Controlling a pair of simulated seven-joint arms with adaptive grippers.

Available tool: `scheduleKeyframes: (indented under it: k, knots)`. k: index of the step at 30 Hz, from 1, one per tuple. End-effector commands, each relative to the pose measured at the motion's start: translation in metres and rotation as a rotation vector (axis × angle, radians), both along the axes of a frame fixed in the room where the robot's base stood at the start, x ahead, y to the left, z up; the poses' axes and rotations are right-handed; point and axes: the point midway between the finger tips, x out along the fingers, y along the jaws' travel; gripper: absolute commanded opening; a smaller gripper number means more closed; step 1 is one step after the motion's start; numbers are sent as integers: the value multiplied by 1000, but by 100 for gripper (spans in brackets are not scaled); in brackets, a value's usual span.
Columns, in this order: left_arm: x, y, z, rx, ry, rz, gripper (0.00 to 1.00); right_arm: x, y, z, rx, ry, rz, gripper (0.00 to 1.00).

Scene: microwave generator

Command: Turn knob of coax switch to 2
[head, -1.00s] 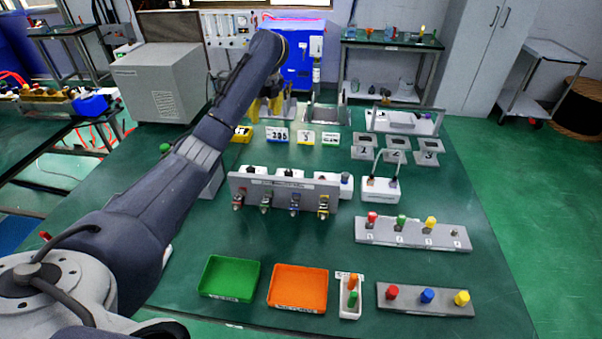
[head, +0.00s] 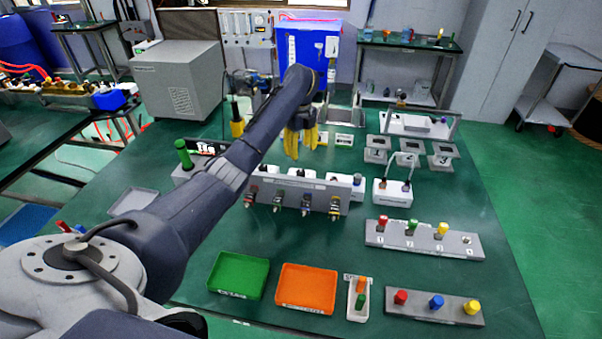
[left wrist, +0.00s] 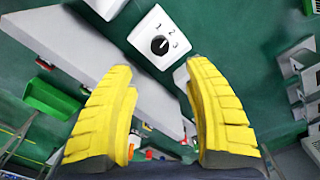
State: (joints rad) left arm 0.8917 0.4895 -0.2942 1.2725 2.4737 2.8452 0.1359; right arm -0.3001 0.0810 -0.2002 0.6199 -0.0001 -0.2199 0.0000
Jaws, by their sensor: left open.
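In the left wrist view a white switch box (left wrist: 150,38) carries a black round knob (left wrist: 159,45) with the marks 1, 2 and 3 beside it. The knob's pointer is too small to read surely. My left gripper (left wrist: 160,68) is open, its two yellow fingers spread, with nothing between them; the knob shows beyond the gap, apart from both fingertips. In the head view my left gripper (head: 301,138) hangs behind the grey upright panel (head: 300,195). Several white boxes stand behind that panel; a dark knob shows on the rightmost one (head: 358,184). My right gripper is not seen.
The upright panel with several connectors stands close to my left gripper. A green tray (head: 238,258), an orange tray (head: 306,270) and strips with coloured caps (head: 424,239) are nearer. Bare green table lies between the panel and trays.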

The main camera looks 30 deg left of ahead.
Motion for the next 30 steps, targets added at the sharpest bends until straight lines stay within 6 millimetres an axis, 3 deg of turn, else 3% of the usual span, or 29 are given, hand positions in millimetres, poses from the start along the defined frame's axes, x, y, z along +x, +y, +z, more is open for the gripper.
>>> scheduleKeyframes:
  k: [3, 14, 30]
  knots:
    - [-1, -2, -24, -5, 5, -2, 52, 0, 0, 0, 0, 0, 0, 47]
    - [3, -2, -41, -1, -9, -3, 52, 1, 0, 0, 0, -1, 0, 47]
    - [-1, 0, -94, 0, 3, -2, 52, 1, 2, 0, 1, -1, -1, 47]
